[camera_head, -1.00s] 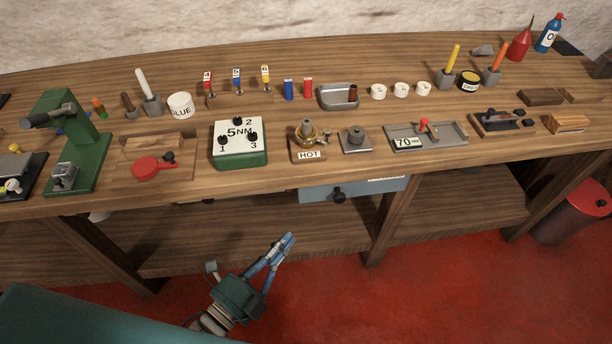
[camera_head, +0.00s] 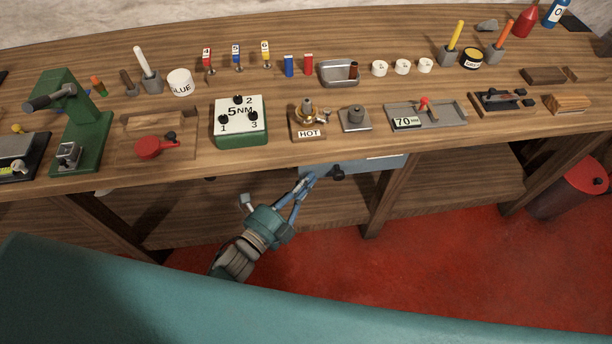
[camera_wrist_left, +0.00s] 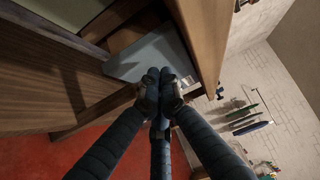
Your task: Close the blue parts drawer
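The blue-grey parts drawer (camera_head: 372,167) hangs under the front edge of the bench, with a dark round knob (camera_head: 338,174) and a pale label on its front. It seems to stand out somewhat from the bench; how far is hard to tell. My left gripper (camera_head: 309,178) is at the left end of the drawer front, left of the knob, with its fingertips together and nothing visible between them. In the left wrist view the fingertips (camera_wrist_left: 159,80) overlap the drawer's blue-grey face (camera_wrist_left: 148,58); contact cannot be told. My right gripper is not in view.
The wooden bench top (camera_head: 330,150) above holds several items, including a green-and-white 5NM box (camera_head: 240,120) and a HOT stand (camera_head: 308,122). A bench leg (camera_head: 380,205) stands below the drawer's right part. A red bin (camera_head: 570,188) is at the right.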

